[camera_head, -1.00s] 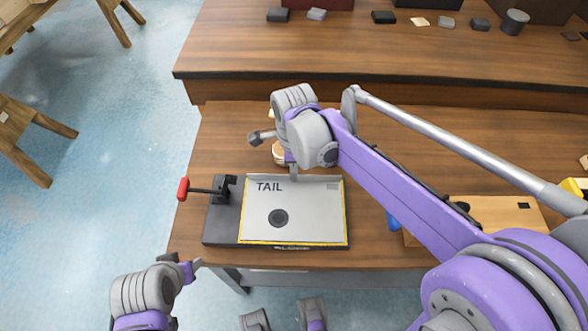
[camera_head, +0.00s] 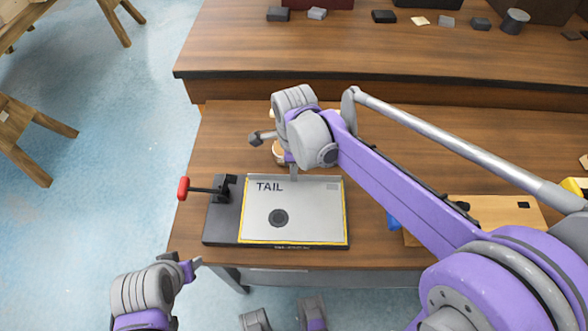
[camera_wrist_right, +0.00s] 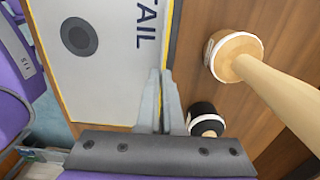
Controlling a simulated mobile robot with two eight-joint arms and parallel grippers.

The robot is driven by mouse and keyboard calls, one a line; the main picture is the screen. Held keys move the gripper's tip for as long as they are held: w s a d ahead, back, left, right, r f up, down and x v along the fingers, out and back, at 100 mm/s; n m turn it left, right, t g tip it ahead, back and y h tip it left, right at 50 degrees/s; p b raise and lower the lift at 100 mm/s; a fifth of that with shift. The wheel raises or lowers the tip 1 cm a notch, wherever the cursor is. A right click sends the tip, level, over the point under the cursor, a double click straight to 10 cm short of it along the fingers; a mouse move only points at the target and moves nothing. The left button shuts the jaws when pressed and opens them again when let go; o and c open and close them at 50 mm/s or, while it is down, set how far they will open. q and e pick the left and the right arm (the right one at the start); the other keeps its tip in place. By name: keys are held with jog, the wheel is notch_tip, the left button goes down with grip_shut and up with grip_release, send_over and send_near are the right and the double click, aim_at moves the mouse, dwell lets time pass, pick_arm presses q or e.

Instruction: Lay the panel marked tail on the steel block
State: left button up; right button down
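The pale grey panel marked TAIL (camera_head: 310,215), with a yellow edge and a dark round spot, lies flat over the dark steel block (camera_head: 222,222). The block shows at the panel's left and along its front edge. My right gripper (camera_head: 293,172) is at the panel's far edge. In the right wrist view its fingers (camera_wrist_right: 160,95) are close together on the edge of the panel (camera_wrist_right: 105,60), apparently pinching it. A toggle clamp with a red handle (camera_head: 183,188) stands on the block's left side, beside the panel. My left gripper (camera_head: 195,265) is off the table's front left; its opening is unclear.
A mallet-like tool with a pale handle (camera_wrist_right: 275,85) and a black round-ended thing (camera_wrist_right: 205,120) are close to the right gripper. A wooden board (camera_head: 490,215) lies at the right, partly behind my right arm. A raised shelf behind holds small blocks (camera_head: 384,16).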

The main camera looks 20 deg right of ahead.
jog(key=c, duration=1)
grip_release()
jog(key=shift+o, duration=0.4)
jog(key=o, duration=0.5)
jog(key=shift+r+p, duration=2.55)
jog(key=shift+r, duration=1)
